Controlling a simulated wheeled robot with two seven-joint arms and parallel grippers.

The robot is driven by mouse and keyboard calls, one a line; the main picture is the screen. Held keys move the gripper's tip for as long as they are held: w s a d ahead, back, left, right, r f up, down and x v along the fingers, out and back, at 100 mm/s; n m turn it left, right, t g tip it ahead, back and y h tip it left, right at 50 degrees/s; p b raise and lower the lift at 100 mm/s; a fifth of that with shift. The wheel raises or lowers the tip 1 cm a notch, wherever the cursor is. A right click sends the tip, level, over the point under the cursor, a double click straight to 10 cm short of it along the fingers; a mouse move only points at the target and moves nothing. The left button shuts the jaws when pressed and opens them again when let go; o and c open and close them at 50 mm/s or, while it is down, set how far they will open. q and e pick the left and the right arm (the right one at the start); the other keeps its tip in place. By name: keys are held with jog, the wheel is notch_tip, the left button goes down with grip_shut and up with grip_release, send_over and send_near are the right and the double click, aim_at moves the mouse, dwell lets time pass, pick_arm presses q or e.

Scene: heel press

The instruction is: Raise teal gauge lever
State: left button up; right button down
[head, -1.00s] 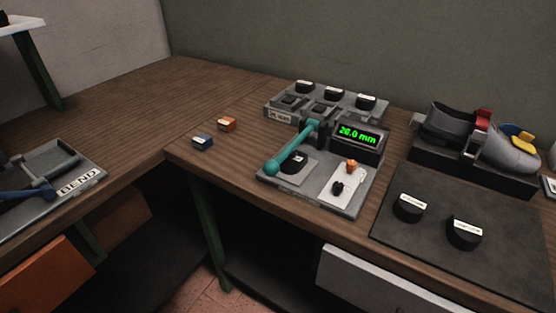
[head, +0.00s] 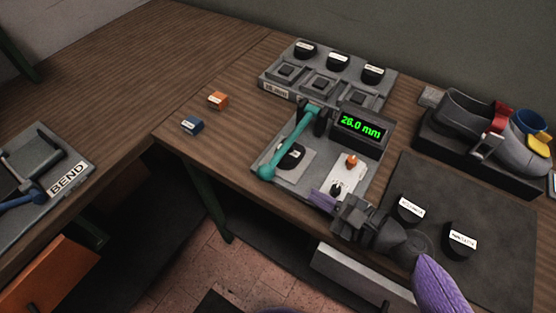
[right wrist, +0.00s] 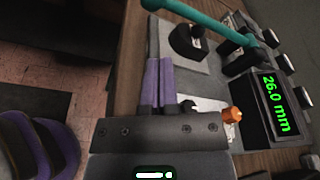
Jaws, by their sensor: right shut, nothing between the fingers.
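The teal gauge lever (head: 290,141) slants down from its dark pivot on the grey gauge base (head: 262,189) to a round knob at the near left. The display (head: 361,127) reads 26.0 mm in green. My right gripper (head: 322,200), with purple fingers, is shut and empty at the gauge's front edge, right of the knob and apart from it. In the right wrist view the shut fingers (right wrist: 159,84) are below the teal lever (right wrist: 207,19). My left gripper is out of view.
A white plate with an orange knob (head: 351,161) and a black knob is on the gauge's right. A tray (head: 277,90) holding black heel pieces stands behind. A dark mat (head: 505,205) with two heel pieces and a shoe stand (head: 470,170) are right. Blue (head: 192,125) and orange (head: 218,100) blocks lie left.

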jog(key=shift+s, duration=0.2)
jog(key=x, duration=1)
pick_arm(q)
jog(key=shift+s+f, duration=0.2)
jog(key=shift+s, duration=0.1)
pick_arm(e)
jog(key=shift+r+m+p, duration=0.4)
jog(key=shift+r+p, duration=0.6)
jog(key=shift+p, duration=0.1)
pick_arm(q)
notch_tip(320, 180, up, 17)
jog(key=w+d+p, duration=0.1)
jog(key=p, duration=1.3)
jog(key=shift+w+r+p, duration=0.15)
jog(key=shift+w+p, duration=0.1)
jog(key=shift+p, duration=0.05)
pick_arm(e)
jog(key=w+d+r+m+g+y, duration=0.1)
jog(key=w+r+m, duration=0.3)
jog(key=r, duration=0.4)
jog(key=w+d+r+m+g+y, duration=0.1)
jog(key=w+d+r+m+g, duration=0.1)
jog(key=r+m, duration=0.4)
notch_tip(320, 180, up, 2)
jog(key=w+d, duration=0.1)
jog(key=d, duration=0.1)
jog(key=shift+w+d+m+y, duration=0.3)
jog(key=shift+w, duration=0.05)
